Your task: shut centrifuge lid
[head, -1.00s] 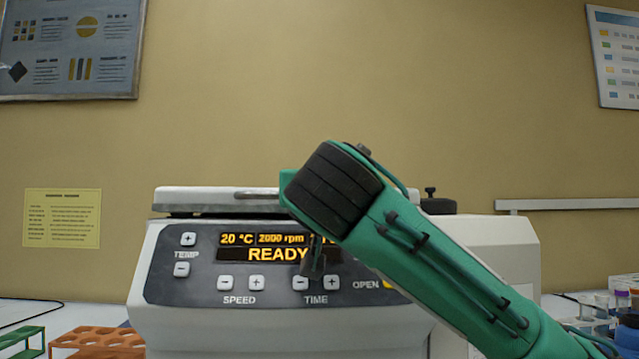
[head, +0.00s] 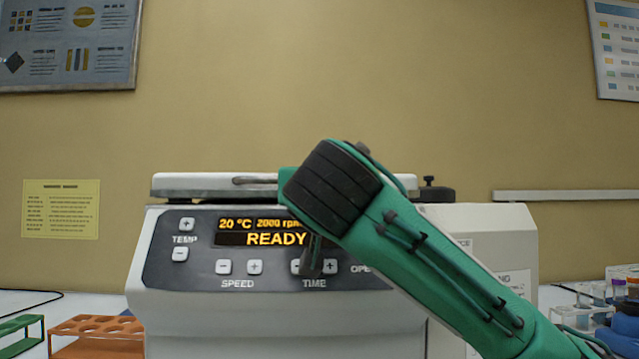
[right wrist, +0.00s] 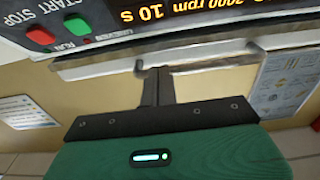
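The white centrifuge (head: 280,325) stands in the middle of the head view, its display reading READY. Its lid (head: 215,187) lies level over the body, with a thin dark line between them; I cannot tell if it is latched. My right arm crosses in front from the lower right, hiding the lid's middle. My right gripper (head: 312,262) points down before the control panel in the head view. In the right wrist view, my right gripper (right wrist: 157,75) has its narrow fingers together, with nothing seen between them, near the lid's front edge; contact is unclear. My left gripper is out of view.
An orange tube rack (head: 97,326) and a green rack (head: 22,325) stand at left. Tubes in a rack (head: 600,292) and a blue item (head: 627,318) are at right. A wall rail (head: 570,196) runs behind. The space above the lid is clear.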

